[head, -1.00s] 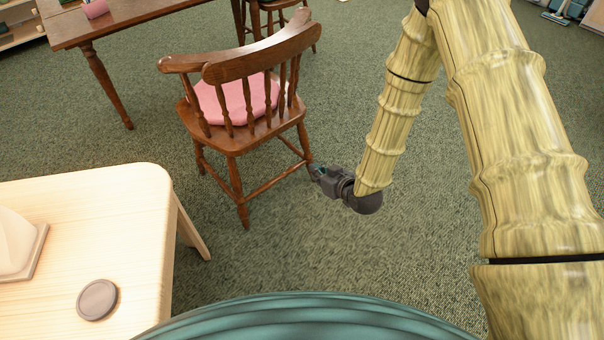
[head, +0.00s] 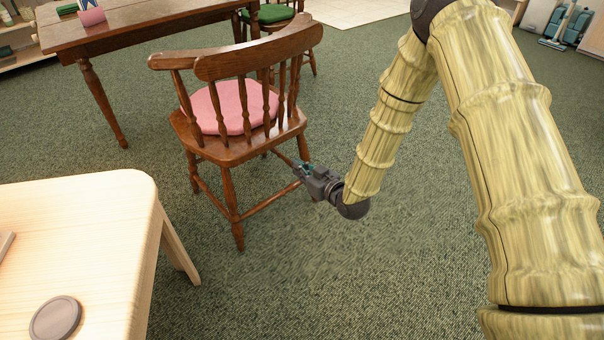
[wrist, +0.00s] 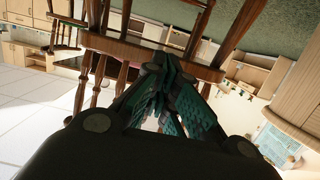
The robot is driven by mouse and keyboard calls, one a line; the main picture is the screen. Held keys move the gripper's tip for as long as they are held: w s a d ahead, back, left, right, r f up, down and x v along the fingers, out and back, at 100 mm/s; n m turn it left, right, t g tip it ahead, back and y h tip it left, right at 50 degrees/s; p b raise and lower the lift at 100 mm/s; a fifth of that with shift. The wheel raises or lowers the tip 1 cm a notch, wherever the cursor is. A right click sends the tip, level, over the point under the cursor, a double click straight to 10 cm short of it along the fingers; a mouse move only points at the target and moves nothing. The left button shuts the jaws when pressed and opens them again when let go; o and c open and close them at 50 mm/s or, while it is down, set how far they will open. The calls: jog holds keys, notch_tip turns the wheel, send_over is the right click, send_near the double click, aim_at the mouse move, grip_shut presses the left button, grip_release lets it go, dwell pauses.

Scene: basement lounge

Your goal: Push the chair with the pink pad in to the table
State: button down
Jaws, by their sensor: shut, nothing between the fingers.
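The wooden chair with the pink pad (head: 228,107) stands on the carpet with its back toward me. Its curved backrest (head: 255,62) is nearest, and the seat faces the dark wooden table (head: 150,32) beyond it. A gap of carpet lies between chair and table leg. My gripper (head: 303,170) is shut and empty, low by the chair's right-hand legs, below seat height. I cannot tell whether it touches a leg. In the wrist view the shut fingers (wrist: 168,85) point at the chair's seat edge (wrist: 150,52) and spindles.
A pale wooden table (head: 90,235) with a grey disc (head: 56,318) stands close at the left. A chair with a green pad (head: 272,14) is at the far table's side. Carpet on the right is open.

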jog(key=b, duration=0.2)
send_near(265, 147)
jog(key=shift+w+d+f, duration=0.95)
jog(key=shift+w+f, duration=0.25)
jog(key=shift+f, duration=0.05)
jog(key=shift+r+x, duration=0.2)
jog(key=shift+x, duration=0.9)
jog(key=shift+r+x, duration=0.25)
jog(key=shift+x, duration=0.85)
jog(key=shift+a, duration=0.1)
jog(key=shift+s+a+p, duration=0.4)
jog(key=shift+a+p, duration=0.05)
jog(key=shift+a, duration=0.2)
jog(key=shift+s+a+p, duration=0.4)
jog(key=shift+a, duration=0.2)
jog(key=shift+r+b+x, duration=0.2)
jog(key=shift+r+x, duration=0.1)
jog(key=shift+x, duration=1.25)
jog(key=shift+r+b+x, duration=0.25)
jog(key=shift+r+x, duration=0.05)
jog(key=shift+x, duration=1.3)
jog(key=shift+r+b+x, duration=0.2)
jog(key=shift+r+x, duration=0.1)
jog(key=shift+x, duration=1.25)
jog(key=shift+f+p+v, duration=0.15)
jog(key=shift+p+v, duration=0.2)
jog(key=shift+v, duration=0.3)
jog(key=shift+f+p+v, duration=0.1)
jog(key=shift+p+v, duration=0.25)
jog(key=shift+v, duration=0.35)
